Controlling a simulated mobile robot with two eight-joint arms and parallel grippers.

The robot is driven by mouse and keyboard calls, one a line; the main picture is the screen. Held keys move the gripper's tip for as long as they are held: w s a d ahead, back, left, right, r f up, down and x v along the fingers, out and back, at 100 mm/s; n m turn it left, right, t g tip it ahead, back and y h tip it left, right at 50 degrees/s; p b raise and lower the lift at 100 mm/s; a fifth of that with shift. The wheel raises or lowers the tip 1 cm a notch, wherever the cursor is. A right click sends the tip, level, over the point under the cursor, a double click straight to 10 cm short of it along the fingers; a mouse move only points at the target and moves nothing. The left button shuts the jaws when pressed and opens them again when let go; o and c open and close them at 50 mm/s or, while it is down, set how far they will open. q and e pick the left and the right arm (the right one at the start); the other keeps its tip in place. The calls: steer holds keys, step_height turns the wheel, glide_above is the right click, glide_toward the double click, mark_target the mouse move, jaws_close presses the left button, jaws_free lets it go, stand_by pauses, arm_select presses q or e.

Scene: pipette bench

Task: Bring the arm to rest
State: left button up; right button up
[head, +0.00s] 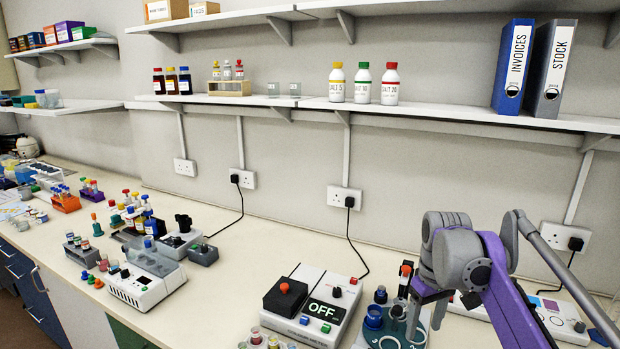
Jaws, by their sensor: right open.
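My right arm comes in from the lower right, with purple links and grey joints. My right gripper (427,306) points down over the right part of the round blue-grey stand (388,340) at the bottom of the head view. Its jaws are open and nothing shows between them. Whether the fingers touch the stand, I cannot tell. The gripper hides part of the stand and part of the white device behind it. My left gripper is not in view.
A white box reading OFF (323,308) stands just left of the stand. A white device (558,318) lies behind the arm. Tube racks and a small white machine (145,284) stand farther left. The shelf (440,112) holds bottles and binders.

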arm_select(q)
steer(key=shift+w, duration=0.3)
arm_select(e)
steer(key=s+a+f+m+t, duration=0.1)
steer(key=s+a+f+t, duration=0.1)
steer(key=s+f, duration=0.7)
steer(key=s+a+f+m+t, duration=0.2)
steer(key=s+f, duration=0.6)
steer(key=s, duration=0.5)
steer(key=shift+s+a+f+m+t, duration=0.35)
steer(key=shift+a+t, duration=0.25)
steer(key=shift+a, duration=0.25)
